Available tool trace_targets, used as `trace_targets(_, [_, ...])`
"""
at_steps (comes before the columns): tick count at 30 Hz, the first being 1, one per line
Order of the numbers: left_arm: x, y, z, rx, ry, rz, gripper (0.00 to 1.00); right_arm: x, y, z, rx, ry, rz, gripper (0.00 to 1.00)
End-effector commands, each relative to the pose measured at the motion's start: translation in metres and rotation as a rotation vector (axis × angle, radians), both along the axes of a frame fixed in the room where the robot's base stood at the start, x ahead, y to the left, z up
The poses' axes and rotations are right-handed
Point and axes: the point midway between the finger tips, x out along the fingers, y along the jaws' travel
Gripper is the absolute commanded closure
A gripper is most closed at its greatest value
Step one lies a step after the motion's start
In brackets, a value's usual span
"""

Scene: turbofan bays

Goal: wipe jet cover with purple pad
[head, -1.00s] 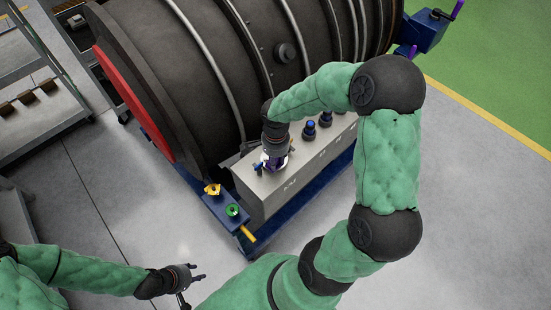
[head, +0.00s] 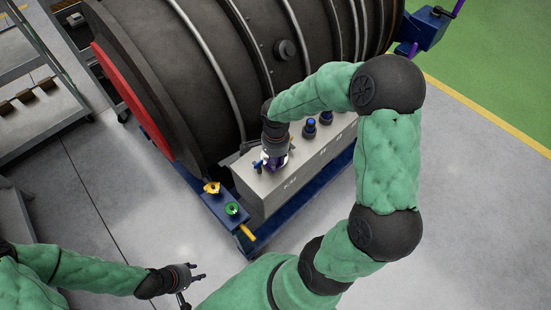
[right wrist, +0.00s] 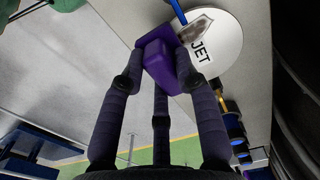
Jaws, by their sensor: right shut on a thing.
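The jet cover is a round white disc marked JET (right wrist: 228,62) on the grey box, with a grey-brown smudge near its edge. The purple pad (right wrist: 161,66) is a block with a flat base, at the edge of the cover beside the smudge. My right gripper (head: 272,157) is shut on the pad above the box; it also shows in the right wrist view (right wrist: 160,70). I cannot tell whether the pad presses on the cover. In the head view the gripper hides most of the cover. My left gripper (head: 192,283) is open and empty at the lower left.
The grey box (head: 263,196) stands beside the large dark engine (head: 213,70). Several dark blue-topped fittings (head: 309,129) stand along the box. A yellow part (head: 211,188) and a green ring (head: 232,209) sit on the blue frame. The floor at lower left is clear.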

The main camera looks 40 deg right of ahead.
Motion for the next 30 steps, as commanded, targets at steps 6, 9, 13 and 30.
trace_targets(6, [0.000,0.000,-0.005,0.000,0.000,0.000,0.60,0.000,0.000,-0.004,0.000,0.000,0.000,0.95])
trace_targets(9, [0.000,0.000,-0.006,0.000,0.000,0.000,0.60,0.000,0.000,-0.006,0.000,0.000,0.000,0.95])
trace_targets(13, [0.000,0.000,-0.008,0.000,0.000,0.000,0.60,0.000,0.000,-0.008,0.000,0.000,0.000,0.95])
trace_targets(30, [0.000,0.000,-0.015,0.000,0.000,0.000,0.60,0.024,0.002,-0.009,-0.001,-0.001,0.001,0.95])
